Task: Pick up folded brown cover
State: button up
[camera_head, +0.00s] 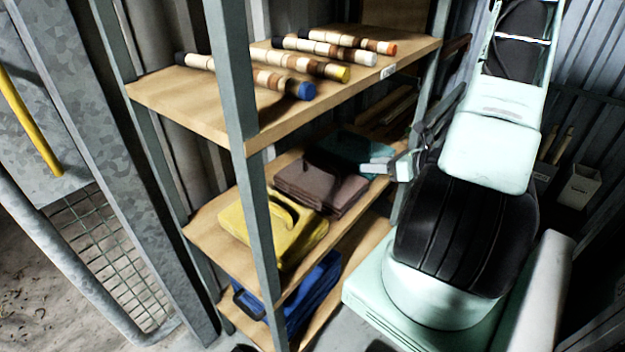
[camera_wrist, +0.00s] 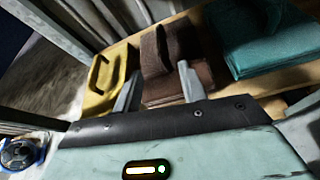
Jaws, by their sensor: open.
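The folded brown cover (camera_head: 318,188) lies on the middle shelf, between a yellow folded cover (camera_head: 262,225) and a teal one (camera_head: 352,152). It also shows in the wrist view (camera_wrist: 178,78), with a raised fold or strap on its top. My gripper (camera_head: 376,166) is at the shelf's front edge, near the right side of the brown cover. In the wrist view my gripper's two fingers (camera_wrist: 158,85) are apart, with the brown cover beyond and between them. The gripper is empty. I cannot tell whether a finger touches the cover.
The metal rack's upper board (camera_head: 190,92) holds several banded rolls above the covers. A rack post (camera_head: 240,110) stands in front on the left. A blue case (camera_head: 312,292) sits on the lowest shelf. The teal cover (camera_wrist: 262,38) lies close on the right in the wrist view.

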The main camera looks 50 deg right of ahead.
send_near(325, 166)
jog(key=p+x, duration=0.1)
jog(key=x, duration=0.3)
jog(key=shift+w+r, duration=0.1)
jog(key=shift+w, duration=0.15)
jog(key=shift+p+x, duration=0.4)
jog(key=shift+x, duration=2.6)
jog(key=shift+s+d, duration=0.1)
jog(key=shift+d, duration=0.05)
jog(key=shift+c, duration=0.2)
grip_shut()
